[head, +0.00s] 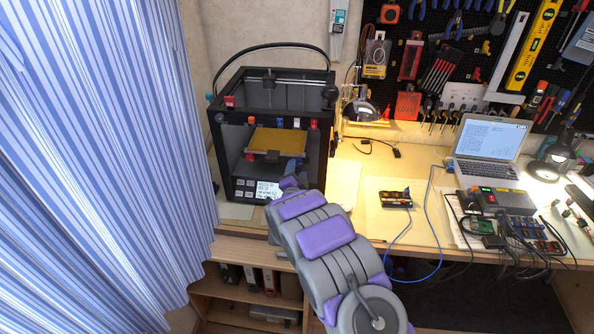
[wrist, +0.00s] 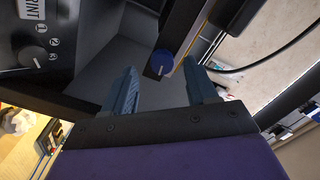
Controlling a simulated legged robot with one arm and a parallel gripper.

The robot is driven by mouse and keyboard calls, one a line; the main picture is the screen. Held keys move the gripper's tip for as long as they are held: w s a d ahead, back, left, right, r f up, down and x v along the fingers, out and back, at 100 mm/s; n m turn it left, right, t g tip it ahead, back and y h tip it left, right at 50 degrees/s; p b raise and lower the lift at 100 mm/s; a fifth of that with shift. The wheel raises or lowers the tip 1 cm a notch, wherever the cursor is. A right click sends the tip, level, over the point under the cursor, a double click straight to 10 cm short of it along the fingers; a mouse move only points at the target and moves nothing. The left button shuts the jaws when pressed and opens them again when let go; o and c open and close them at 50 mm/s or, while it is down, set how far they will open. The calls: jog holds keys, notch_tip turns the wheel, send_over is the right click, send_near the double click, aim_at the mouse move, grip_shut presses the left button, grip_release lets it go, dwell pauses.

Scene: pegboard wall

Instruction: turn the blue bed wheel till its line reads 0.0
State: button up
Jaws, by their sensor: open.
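The blue bed wheel (wrist: 161,63) shows in the wrist view, under the edge of the plate, with a small pale line on its face. Its scale is too small to read. My gripper (wrist: 160,68) is open. Its two blue-grey fingers stand on either side of the wheel in the picture, with a visible gap on each side. I cannot tell how far in depth the fingertips are from it. In the head view my arm reaches into the front of the black printer (head: 222,120), below its yellow bed (head: 278,141). The wheel cannot be made out there.
The printer's control panel (head: 262,189) is by my arm; its dark knob (wrist: 33,56) shows in the wrist view. Frame posts and the bed edge leave tight room. A striped curtain (head: 95,150) hangs left; a laptop (head: 490,147) and wired boards lie right on the bench.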

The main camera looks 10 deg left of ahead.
jog(key=shift+w+r, duration=0.1)
jog(key=shift+w, duration=0.95)
jog(key=c, duration=1)
jog(key=shift+c, duration=0.3)
